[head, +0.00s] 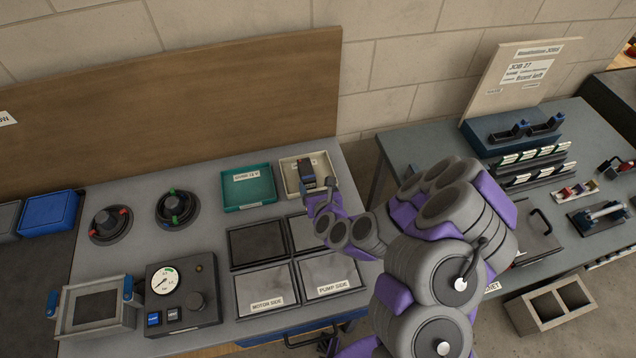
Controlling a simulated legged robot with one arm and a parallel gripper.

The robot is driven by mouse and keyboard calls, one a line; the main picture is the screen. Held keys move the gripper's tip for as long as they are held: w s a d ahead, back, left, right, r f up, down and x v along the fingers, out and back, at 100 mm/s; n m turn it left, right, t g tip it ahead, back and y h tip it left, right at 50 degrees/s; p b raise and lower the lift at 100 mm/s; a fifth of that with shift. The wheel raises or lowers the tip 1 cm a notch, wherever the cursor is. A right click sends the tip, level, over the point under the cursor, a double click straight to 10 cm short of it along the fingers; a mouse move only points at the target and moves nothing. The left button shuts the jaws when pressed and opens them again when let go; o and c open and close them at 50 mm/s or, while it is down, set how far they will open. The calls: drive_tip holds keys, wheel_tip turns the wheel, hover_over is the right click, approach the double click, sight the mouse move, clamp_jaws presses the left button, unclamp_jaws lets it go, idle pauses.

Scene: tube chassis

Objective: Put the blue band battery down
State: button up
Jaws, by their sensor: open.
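The battery (306,170), dark with a blue band, is in the cream tray (288,187) at the back right of the grey bench. It looks upright. My gripper (321,186) is at the front right of the battery, over the tray's front edge. Its jaws are open, but they are small here and partly overlap the battery. I cannot tell whether a finger touches it. My arm covers the bench's right edge and part of the floor.
A teal tray (248,188) stands left of the cream tray. Dark framed panels (264,288), one labelled motor side, lie in front. A gauge box (183,293) and two round knobs are further left. A second bench (421,148) with racks stands at right.

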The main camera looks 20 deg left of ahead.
drive_tip(key=p+v, duration=0.2)
drive_tip(key=p, duration=0.1)
drive_tip(key=shift+p, duration=0.35)
